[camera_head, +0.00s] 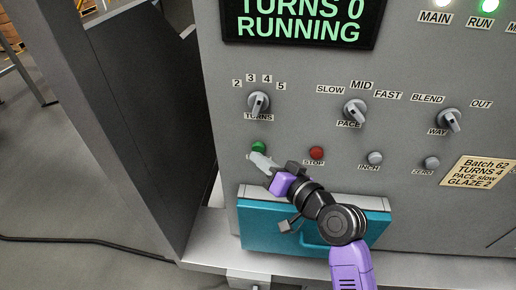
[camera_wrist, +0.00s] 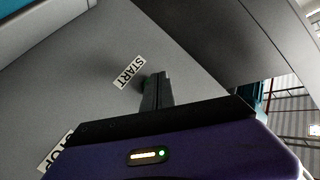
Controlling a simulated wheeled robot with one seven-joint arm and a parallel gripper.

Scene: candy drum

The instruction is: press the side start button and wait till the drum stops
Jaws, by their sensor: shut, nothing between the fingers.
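The grey control panel fills the head view. The green start button (camera_head: 258,146) sits at its lower left, beside the left side wall. My gripper (camera_head: 256,160) is shut and empty, with its tips at or just below the button; I cannot tell if they touch. In the wrist view the START label (camera_wrist: 129,73) lies beside my shut fingers (camera_wrist: 156,85), which hide most of the button. The display (camera_head: 300,20) reads "TURNS 0 RUNNING", and the RUN lamp (camera_head: 488,5) is lit green. The drum itself is not in view.
A red STOP button (camera_head: 317,153) is right of my gripper, then grey INCH (camera_head: 375,158) and ZERO (camera_head: 432,162) buttons. TURNS (camera_head: 259,102), PACE (camera_head: 355,110) and WAY (camera_head: 449,120) knobs sit above. A teal drawer (camera_head: 265,228) lies below. A batch note (camera_head: 479,172) is at right.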

